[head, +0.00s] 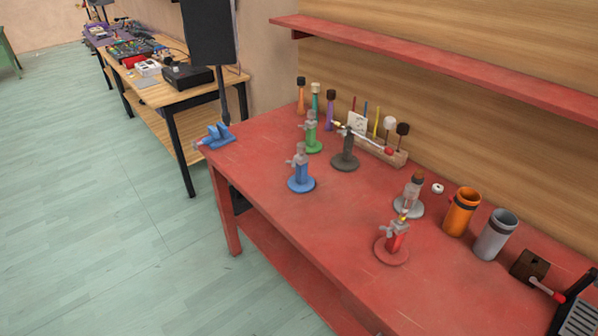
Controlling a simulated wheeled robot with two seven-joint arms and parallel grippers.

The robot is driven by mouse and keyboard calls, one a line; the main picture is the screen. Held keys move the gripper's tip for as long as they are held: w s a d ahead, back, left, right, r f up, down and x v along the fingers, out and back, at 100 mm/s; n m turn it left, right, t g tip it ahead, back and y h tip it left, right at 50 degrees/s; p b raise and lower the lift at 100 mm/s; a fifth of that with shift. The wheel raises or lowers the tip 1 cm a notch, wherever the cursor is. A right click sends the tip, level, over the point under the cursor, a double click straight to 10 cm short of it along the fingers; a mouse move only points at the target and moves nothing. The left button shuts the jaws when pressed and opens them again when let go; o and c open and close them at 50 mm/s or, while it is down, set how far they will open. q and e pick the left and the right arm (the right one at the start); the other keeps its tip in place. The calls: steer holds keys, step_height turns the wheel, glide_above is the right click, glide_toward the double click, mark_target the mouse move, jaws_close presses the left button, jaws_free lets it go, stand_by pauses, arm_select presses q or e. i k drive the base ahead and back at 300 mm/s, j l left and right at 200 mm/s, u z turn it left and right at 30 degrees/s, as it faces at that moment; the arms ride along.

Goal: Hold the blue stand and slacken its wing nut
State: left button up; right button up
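The blue stand (301,177) is upright on the red table (262,160), left of the table's middle. It has a round blue base and a short blue post. A grey wing nut (298,161) shows at the upper part of the post; how tight it is cannot be told. Neither of my grippers is in view, and nothing touches the blue stand.
A green stand (312,140) and a dark grey stand (346,157) are close behind it. A red stand (392,250) and a pale stand (409,205) are to the right. A blue clamp (217,135) sits at the left edge. The table in front is clear.

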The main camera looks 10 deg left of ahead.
mark_target(301, 182)
steer(key=i+j+z, duration=0.2)
steer(key=j+z, duration=0.25)
steer(key=i+j+z, duration=0.1)
steer(key=j+z, duration=0.25)
steer(key=z, duration=0.15)
